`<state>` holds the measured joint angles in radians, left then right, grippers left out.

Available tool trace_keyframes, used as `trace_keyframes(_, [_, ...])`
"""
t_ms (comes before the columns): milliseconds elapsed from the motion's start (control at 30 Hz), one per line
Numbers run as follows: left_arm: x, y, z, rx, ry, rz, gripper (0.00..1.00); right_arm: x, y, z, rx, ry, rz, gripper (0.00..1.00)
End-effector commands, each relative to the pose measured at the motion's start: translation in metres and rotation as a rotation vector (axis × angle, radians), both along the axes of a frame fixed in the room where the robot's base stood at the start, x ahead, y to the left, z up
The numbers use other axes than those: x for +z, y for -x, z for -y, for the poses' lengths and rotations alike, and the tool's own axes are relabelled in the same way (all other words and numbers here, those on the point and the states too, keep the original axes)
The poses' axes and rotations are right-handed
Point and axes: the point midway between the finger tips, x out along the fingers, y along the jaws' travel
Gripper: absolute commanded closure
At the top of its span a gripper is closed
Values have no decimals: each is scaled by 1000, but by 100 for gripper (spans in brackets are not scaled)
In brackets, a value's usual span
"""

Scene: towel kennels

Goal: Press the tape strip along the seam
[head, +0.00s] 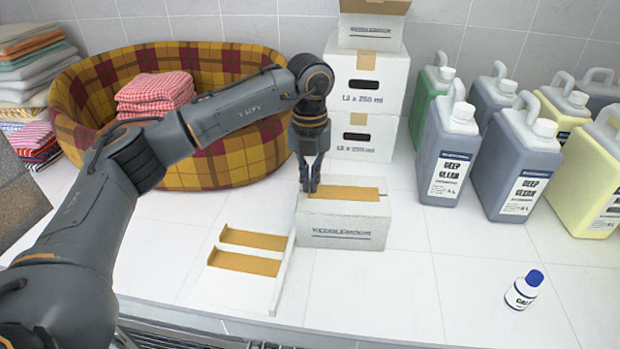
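A white carton (342,232) with dark lettering stands closed on the white tiled counter. A brown tape strip (348,193) lies along its top, over the seam, which I cannot see beneath it. My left gripper (312,188) points down at the strip's left end; its fingertips look close together and at or just above the tape. I cannot tell whether they touch it. My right gripper is not in view.
A plaid basket (225,165) with folded red checked cloths (155,92) stands behind my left arm. Stacked cartons (366,85) stand behind the carton. Several jugs (447,150) fill the right back. A small bottle (523,291) is at the front right.

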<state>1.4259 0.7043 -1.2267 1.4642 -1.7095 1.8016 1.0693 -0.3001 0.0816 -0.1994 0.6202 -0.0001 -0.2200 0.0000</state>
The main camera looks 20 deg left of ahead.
Motion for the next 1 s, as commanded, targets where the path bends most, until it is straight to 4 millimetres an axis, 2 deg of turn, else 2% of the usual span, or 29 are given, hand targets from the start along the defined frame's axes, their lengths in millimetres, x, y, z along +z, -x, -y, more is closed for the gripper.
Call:
trace_keyframes(367, [-1,0,0,0,-1,-1,100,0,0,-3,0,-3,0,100])
trace_keyframes(400, [-1,0,0,0,-1,-1,89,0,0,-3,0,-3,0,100])
trace_keyframes(500, [-1,0,0,0,-1,-1,69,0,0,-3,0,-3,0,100])
trace_keyframes(733, [-1,0,0,0,0,-1,68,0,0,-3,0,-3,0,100])
trace_keyframes(767, [-1,0,0,0,0,-1,64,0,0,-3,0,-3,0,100])
trace_keyframes(867, [-1,0,0,0,0,-1,44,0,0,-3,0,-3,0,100])
trace_keyframes(1000, [-1,0,0,0,0,-1,42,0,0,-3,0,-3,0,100])
